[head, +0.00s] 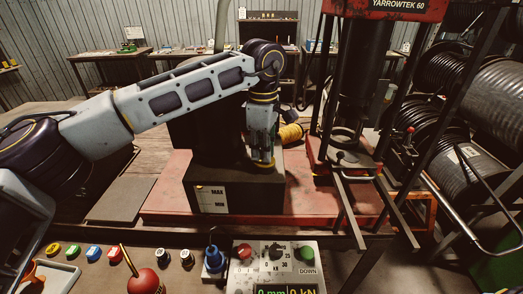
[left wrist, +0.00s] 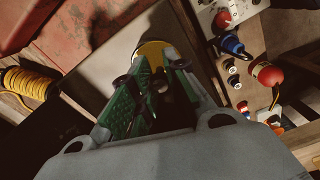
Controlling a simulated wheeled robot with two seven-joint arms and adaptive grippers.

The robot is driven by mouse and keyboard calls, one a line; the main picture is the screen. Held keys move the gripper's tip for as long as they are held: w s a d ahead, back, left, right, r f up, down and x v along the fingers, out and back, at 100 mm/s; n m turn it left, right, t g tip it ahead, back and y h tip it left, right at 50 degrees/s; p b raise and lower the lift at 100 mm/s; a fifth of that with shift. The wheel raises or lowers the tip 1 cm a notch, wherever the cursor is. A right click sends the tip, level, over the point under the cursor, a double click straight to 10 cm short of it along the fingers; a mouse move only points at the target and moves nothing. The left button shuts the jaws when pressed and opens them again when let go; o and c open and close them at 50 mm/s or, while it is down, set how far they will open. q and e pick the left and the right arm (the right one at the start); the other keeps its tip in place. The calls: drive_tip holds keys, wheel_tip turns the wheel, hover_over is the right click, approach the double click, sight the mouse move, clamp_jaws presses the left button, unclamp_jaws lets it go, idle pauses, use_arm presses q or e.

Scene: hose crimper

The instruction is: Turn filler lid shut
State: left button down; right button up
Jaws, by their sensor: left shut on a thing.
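My left gripper (head: 262,156) points straight down onto the top of a dark box-shaped tank (head: 240,194) with a white label. Its fingers are shut on the filler lid, whose yellow edge (head: 262,167) shows just under the fingertips. In the left wrist view the green-padded fingers (left wrist: 160,85) stand over the round yellow lid (left wrist: 150,50). The fingers hide most of the lid, so I cannot tell how far it is turned. My right gripper is not in view.
A red press frame (head: 385,8) stands to the right, with rails reaching forward. A yellow coil (head: 291,133) lies behind the tank. A control panel (head: 275,255) with buttons and a red ball knob (head: 146,281) are in front. Black hose reels (head: 490,100) fill the right.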

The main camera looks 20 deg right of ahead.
use_arm(q)
drive_tip(key=shift+w+d+m, duration=0.2)
drive_tip(key=shift+d+m, duration=0.05)
drive_tip(key=shift+m, duration=0.85)
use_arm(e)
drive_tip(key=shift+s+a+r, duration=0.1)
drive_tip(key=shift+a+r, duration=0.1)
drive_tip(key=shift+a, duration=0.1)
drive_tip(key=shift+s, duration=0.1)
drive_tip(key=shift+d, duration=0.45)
use_arm(q)
drive_tip(key=c, duration=1.4)
unclamp_jaws()
drive_tip(key=shift+d, duration=0.1)
drive_tip(key=shift+o, duration=0.2)
drive_tip(key=shift+r, duration=0.8)
wheel_tip(320, 180, up, 10)
drive_tip(key=shift+r, duration=0.2)
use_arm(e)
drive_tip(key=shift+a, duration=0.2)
